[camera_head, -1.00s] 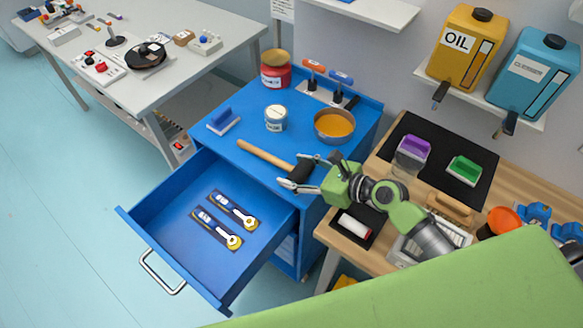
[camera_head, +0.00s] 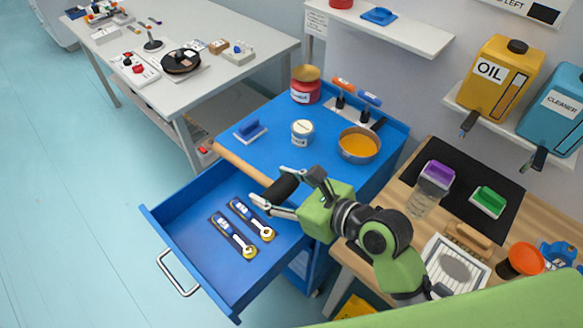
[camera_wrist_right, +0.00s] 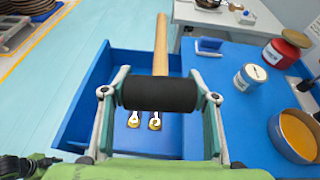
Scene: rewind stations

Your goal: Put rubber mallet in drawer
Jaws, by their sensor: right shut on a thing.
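The rubber mallet has a black head (camera_head: 281,189) and a pale wooden handle (camera_head: 240,163). My right gripper (camera_head: 287,190) is shut on the mallet's head, with a finger at each end of it in the right wrist view (camera_wrist_right: 160,95). The handle points away from the gripper, toward the back left of the drawer. The blue drawer (camera_head: 178,241) is pulled open, and the mallet is held above its right back part. Two wrenches (camera_head: 243,230) lie in the drawer on dark inserts.
The wooden bench (camera_head: 408,185) is at right. The drawer's left part is free.

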